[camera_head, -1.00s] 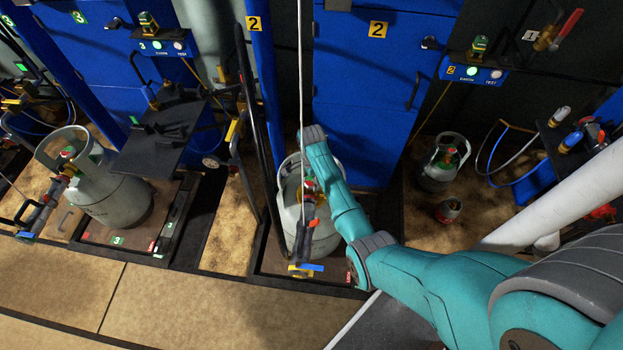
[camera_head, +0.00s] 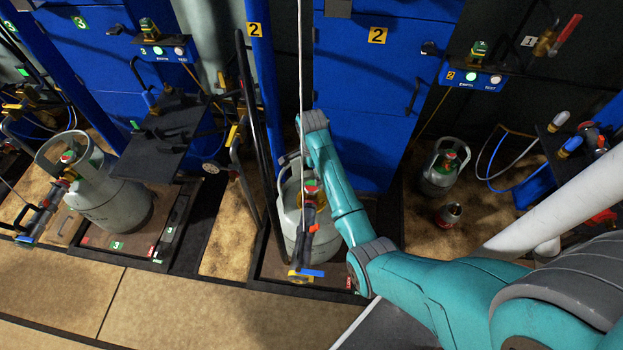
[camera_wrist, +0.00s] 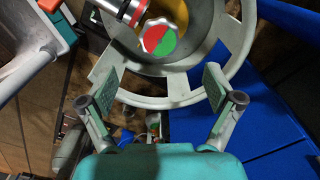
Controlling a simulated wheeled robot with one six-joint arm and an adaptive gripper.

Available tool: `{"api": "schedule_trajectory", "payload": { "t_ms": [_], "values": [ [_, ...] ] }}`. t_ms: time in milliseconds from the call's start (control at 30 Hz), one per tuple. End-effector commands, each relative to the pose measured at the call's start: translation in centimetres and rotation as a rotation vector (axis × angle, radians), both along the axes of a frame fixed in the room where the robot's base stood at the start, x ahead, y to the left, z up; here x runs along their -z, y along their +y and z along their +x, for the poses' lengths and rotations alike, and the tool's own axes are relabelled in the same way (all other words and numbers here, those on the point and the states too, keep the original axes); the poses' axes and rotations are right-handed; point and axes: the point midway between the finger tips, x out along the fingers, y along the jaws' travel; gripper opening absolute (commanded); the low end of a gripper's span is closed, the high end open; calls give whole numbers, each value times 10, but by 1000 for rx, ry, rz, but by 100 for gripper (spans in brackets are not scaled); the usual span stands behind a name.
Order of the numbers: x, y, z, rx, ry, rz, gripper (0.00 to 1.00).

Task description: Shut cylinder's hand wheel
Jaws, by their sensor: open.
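The grey gas cylinder (camera_head: 290,212) stands upright on the middle scale, partly hidden by my arm. Its hand wheel, with a red and green top, shows small in the head view (camera_head: 311,187) and clearly in the wrist view (camera_wrist: 159,38), inside the cylinder's collar (camera_wrist: 236,62). A filling connector (camera_wrist: 128,10) with a red ring and silver end sits beside the wheel. My gripper (camera_wrist: 160,82) is open and empty. Its two fingers lie on either side below the wheel in the wrist view, apart from it. In the head view my gripper cannot be made out.
A vertical hose (camera_head: 301,90) hangs in front of the cylinder. A black bar (camera_head: 258,130) rises left of it, and a blue cabinet (camera_head: 360,100) stands behind. Another cylinder (camera_head: 112,195) stands at left, a smaller one (camera_head: 440,170) at right. The front floor (camera_head: 180,310) is clear.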

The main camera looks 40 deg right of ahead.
Motion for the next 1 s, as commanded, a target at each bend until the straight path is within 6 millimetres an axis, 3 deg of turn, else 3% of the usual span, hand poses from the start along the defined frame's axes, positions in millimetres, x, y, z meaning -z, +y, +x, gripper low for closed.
{"api": "schedule_trajectory", "payload": {
  "t_ms": [100,300,1000],
  "values": [
    [-19,0,0,0,-1,0,90],
    [-34,0,0,0,0,0,90],
    [-36,0,0,0,1,0,90]
  ]
}}
